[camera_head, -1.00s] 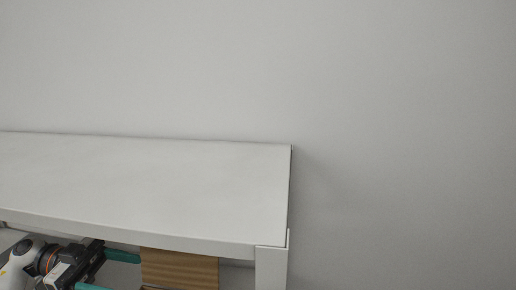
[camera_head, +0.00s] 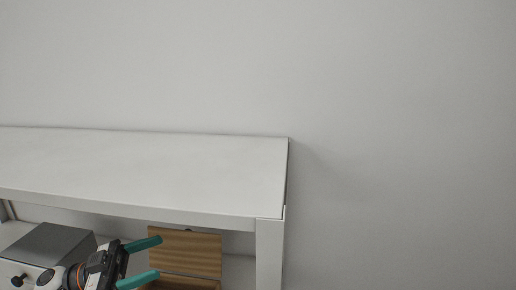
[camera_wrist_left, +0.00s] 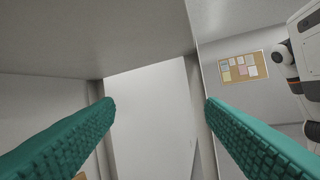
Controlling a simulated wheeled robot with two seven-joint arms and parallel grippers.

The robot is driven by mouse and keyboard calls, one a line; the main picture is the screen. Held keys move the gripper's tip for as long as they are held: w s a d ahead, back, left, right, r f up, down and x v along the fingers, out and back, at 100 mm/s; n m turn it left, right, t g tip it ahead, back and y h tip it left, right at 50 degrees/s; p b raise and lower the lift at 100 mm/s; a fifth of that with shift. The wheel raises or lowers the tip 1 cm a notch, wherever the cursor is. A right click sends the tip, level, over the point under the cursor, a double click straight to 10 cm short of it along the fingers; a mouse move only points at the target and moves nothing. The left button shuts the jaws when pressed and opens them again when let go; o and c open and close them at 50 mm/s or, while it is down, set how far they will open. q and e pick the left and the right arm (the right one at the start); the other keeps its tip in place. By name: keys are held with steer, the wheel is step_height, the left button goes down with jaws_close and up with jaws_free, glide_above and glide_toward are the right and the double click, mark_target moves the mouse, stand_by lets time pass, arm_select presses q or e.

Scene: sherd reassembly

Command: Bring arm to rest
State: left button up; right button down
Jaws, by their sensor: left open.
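My left gripper (camera_head: 150,258) comes in at the lower left of the head view, below the front edge of the white shelf top. Its two teal fingers are spread apart with nothing between them. The left wrist view shows both teal fingers (camera_wrist_left: 160,115) wide apart and empty, with a pale wall and a white upright beyond them. My right gripper is in neither view.
The white shelf unit (camera_head: 150,170) has a bare top and a corner post (camera_head: 269,255). Under it are a wooden box with a raised lid (camera_head: 190,252) and a grey box (camera_head: 48,245). A pinboard (camera_wrist_left: 243,67) hangs on the wall. The wall right of the shelf is clear.

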arm_select(q)
steer(key=w+f+n+t+y, duration=0.4)
steer(key=n+t+y, duration=0.65)
steer(key=t, duration=0.55)
steer(key=s+a+f+n+g+y, duration=0.2)
steer(key=s+f+n+g+y, duration=0.25)
steer(key=f+n+y, duration=0.65)
steer(key=s+d+f+m+g, duration=0.1)
steer(key=s+f+m+g, duration=0.2)
steer(key=s+f+g, duration=0.6)
steer(key=s+d+f+m+g, duration=0.2)
steer(key=s+f+g, duration=0.15)
steer(key=s, duration=1.05)
step_height(320, 180, down, 32)
steer(key=s+b, duration=0.1)
steer(key=b, duration=0.5)
steer(key=s+a+f+g+b, duration=0.1)
steer(key=s+a+f+b, duration=0.2)
steer(key=s+f, duration=1.4)
step_height(320, 180, down, 4)
steer(key=shift+a+r+m+g+b, duration=0.1)
steer(key=shift+a+m+g+b, duration=0.05)
steer(key=shift+m+g+b, duration=0.3)
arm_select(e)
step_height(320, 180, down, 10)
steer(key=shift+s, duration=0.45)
